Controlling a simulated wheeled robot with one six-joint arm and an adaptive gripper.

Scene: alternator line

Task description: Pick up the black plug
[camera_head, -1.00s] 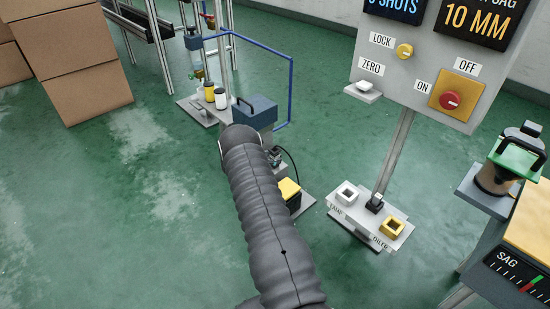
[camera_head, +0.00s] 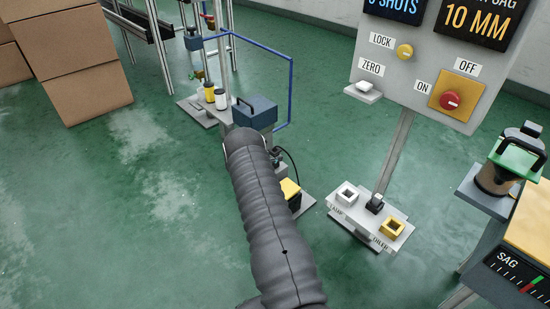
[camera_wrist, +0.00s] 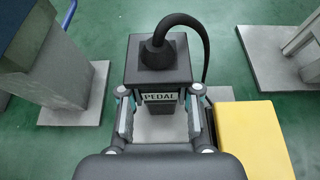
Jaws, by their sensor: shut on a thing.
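The black plug (camera_wrist: 158,62) is a dark block in the middle of the wrist view, with a thick black cable (camera_wrist: 178,20) arching out of its top. A label reading PEDAL shows at its lower near edge. My gripper (camera_wrist: 159,107) has one finger on each side of the plug and is shut on it. In the head view, my arm covers the gripper and most of the plug; a small dark part and the thin cable (camera_head: 291,160) show right of the arm.
A yellow-topped block (camera_wrist: 252,140) stands close on the right of my gripper. A grey post (camera_wrist: 55,75) stands on the left. A white stand (camera_head: 340,212) with white and yellow sockets is farther right, below the control panel (camera_head: 420,95). Green floor is open at left.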

